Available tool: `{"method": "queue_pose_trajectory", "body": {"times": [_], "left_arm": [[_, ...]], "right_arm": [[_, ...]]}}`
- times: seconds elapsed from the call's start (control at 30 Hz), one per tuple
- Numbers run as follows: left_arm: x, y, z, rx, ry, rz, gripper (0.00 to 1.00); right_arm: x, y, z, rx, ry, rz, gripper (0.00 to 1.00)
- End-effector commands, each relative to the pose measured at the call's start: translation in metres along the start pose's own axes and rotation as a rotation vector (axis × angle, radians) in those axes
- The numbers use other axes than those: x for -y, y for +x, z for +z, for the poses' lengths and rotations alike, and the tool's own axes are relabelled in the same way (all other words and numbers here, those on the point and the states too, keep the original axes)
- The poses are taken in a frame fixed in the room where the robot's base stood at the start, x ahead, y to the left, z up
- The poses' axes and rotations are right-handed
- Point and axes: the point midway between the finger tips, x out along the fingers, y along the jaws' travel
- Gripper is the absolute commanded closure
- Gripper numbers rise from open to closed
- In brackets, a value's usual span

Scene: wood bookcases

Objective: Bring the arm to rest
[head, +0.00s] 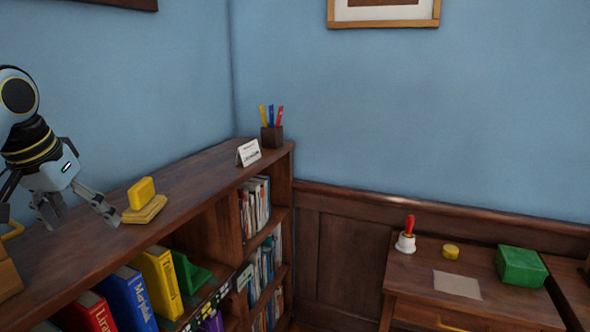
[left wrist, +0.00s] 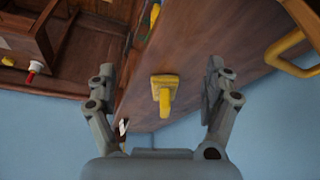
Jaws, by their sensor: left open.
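My left gripper (head: 82,212) is open and empty above the bookcase top (head: 208,170), at the left of the head view. A yellow block-shaped piece on a yellow base (head: 145,200) stands on the bookcase top, just right of the fingertips and apart from them. In the left wrist view the open fingers (left wrist: 164,88) spread to both sides of the yellow piece (left wrist: 165,94), which lies beyond them. My right gripper is in neither view.
A pen cup (head: 272,137) and small white card (head: 248,152) stand farther back. Books (head: 160,282) fill shelves below. A red-handled bell (head: 406,237), yellow disc (head: 451,252) and green box (head: 521,266) sit on a desk. A yellow handle (left wrist: 290,52) shows nearby.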

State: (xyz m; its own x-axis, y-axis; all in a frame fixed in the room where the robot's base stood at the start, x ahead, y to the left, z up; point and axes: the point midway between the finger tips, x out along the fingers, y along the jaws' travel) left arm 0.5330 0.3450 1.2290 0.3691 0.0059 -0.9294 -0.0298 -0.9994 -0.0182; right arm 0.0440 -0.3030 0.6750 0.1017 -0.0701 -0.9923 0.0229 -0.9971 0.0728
Motion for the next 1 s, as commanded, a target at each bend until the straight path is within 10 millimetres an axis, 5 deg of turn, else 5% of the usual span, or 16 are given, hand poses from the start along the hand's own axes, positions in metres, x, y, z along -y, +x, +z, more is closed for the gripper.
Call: {"method": "queue_pose_trajectory", "body": {"times": [0.27,0.5,0.7,1.0], "left_arm": [[-0.024,0.032,0.064,0.021,0.032,-0.012,0.15],[-0.052,0.051,0.152,0.038,0.062,-0.023,0.15],[-0.072,0.046,0.230,0.048,0.070,-0.034,0.15],[-0.085,0.020,0.305,0.062,0.064,-0.056,0.15]], "right_arm": [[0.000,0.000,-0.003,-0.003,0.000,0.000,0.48],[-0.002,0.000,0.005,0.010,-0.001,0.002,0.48],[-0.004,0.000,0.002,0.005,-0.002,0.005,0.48],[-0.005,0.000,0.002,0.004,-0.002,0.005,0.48]]}}
